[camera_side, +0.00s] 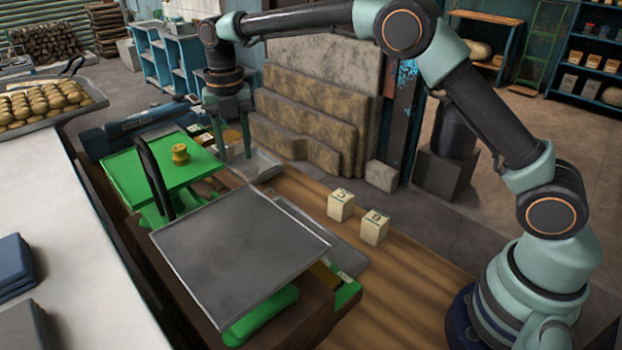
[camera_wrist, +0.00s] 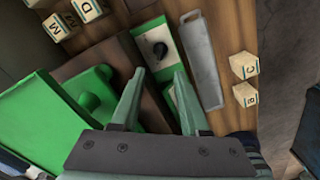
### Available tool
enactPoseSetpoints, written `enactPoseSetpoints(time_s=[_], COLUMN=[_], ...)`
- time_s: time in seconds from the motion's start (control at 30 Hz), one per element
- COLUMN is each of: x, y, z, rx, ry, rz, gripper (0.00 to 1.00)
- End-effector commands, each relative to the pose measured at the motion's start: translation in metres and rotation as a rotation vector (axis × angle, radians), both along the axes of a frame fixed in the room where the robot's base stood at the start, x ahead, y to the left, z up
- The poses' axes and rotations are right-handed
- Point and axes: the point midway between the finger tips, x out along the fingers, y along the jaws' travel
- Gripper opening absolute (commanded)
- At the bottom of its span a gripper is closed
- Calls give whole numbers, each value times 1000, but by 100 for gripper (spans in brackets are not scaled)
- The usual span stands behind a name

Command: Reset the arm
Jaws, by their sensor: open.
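My gripper (camera_side: 234,150) hangs fingers-down at the far end of the wooden bench, right of a green platform (camera_side: 207,168) with a brass weight (camera_side: 180,153) on it. In the wrist view my gripper (camera_wrist: 159,75) has its two fingers spread apart with nothing between them. Below and beyond them lies a green panel with a black knob (camera_wrist: 160,50). A large dark grey tray (camera_side: 240,255) sits over green supports in the front middle of the side view.
Two lettered blocks (camera_side: 340,204) (camera_side: 374,227) stand on the bare wood right of the grey tray. More lettered blocks (camera_wrist: 55,27) (camera_wrist: 87,10) show at the wrist view's upper left. Stone slabs (camera_side: 310,130) stand behind the bench.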

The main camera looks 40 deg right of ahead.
Motion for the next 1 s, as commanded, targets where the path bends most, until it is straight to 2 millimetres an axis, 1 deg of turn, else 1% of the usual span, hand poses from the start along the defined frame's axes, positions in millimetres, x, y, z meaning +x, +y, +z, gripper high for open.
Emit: enactPoseSetpoints(time_s=[0.07, 0.17, 0.27, 0.37, 0.5, 0.57, 0.7, 0.87, 1.0], x=[-1, -5, -14, -30, -57, -70, -102, -142, -176], y=[-1, -8, -19, -35, -55, -64, -82, -102, -116], z=[2, 14, 34, 57, 82, 91, 105, 111, 107], rx=[1, 6, 20, 42, 89, 113, 181, 277, 379], ry=[-4, -20, -51, -89, -135, -154, -189, -215, -222], rz=[-16, -100, -267, -489, -809, -944, -1260, -1619, -1928], gripper=[45, 45, 45, 45, 45, 45, 45, 45, 45])
